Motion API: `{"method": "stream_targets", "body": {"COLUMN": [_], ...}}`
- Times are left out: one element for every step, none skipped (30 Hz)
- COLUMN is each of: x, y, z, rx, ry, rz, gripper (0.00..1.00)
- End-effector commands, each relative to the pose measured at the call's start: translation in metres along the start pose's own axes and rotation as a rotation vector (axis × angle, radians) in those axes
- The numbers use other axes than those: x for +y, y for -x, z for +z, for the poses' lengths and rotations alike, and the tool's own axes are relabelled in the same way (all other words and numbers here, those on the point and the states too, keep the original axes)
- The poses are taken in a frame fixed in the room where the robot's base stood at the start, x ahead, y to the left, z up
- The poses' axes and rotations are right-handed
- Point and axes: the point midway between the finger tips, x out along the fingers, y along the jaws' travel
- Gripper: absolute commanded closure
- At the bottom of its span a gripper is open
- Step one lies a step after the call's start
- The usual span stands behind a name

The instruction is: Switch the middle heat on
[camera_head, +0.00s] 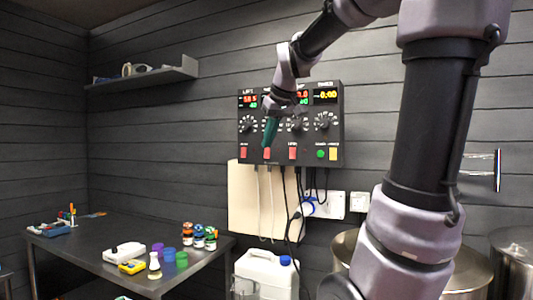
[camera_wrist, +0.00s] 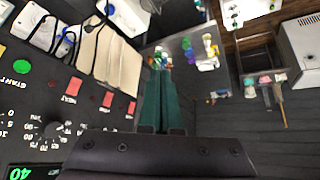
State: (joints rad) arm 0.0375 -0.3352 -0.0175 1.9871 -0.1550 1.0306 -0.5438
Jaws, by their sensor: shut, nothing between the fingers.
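The dark control panel (camera_head: 291,125) hangs on the wall with displays, knobs and a row of red switches. The middle red switch (camera_head: 267,154) is just below my fingertips in the head view; it also shows in the wrist view (camera_wrist: 107,99), left of my fingers. The left red switch (camera_head: 243,153) and the right red switch (camera_head: 292,153) flank it. My gripper (camera_head: 266,145), with green fingers, is shut and empty and points down in front of the panel. In the wrist view the fingertips (camera_wrist: 160,68) appear apart from the switches. I cannot tell any switch's position.
Cables hang below the panel over a pale board (camera_head: 247,200). A dark table (camera_head: 90,250) with cups and small items stands at left. A white canister (camera_head: 266,272) stands below.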

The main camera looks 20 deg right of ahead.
Motion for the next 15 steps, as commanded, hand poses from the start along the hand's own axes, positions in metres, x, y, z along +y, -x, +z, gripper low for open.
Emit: {"method": "stream_targets", "body": {"x": [0.01,0.016,0.024,0.03,0.036,0.043,0.049,0.054,0.061,0.065,0.069,0.074,0.077,0.08,0.083], "y": [-0.007,-0.01,-0.015,-0.019,-0.023,-0.028,-0.032,-0.036,-0.042,-0.045,-0.049,-0.053,-0.056,-0.058,-0.061], "z": [-0.022,-0.035,-0.051,-0.062,-0.073,-0.087,-0.097,-0.105,-0.116,-0.123,-0.13,-0.138,-0.142,-0.146,-0.151], "rx": [-0.006,-0.009,-0.012,-0.015,-0.018,-0.024,-0.027,-0.031,-0.036,-0.04,-0.043,-0.047,-0.05,-0.053,-0.056], "ry": [0.056,0.094,0.148,0.185,0.222,0.272,0.306,0.339,0.378,0.406,0.432,0.463,0.484,0.5,0.519], "rz": [0.013,0.02,0.032,0.04,0.047,0.058,0.065,0.072,0.081,0.086,0.091,0.098,0.103,0.106,0.109], "gripper": [1.0,1.0,1.0,1.0,1.0,1.0,1.0,1.0,1.0,1.0,1.0,1.0,1.0,1.0,1.0]}}
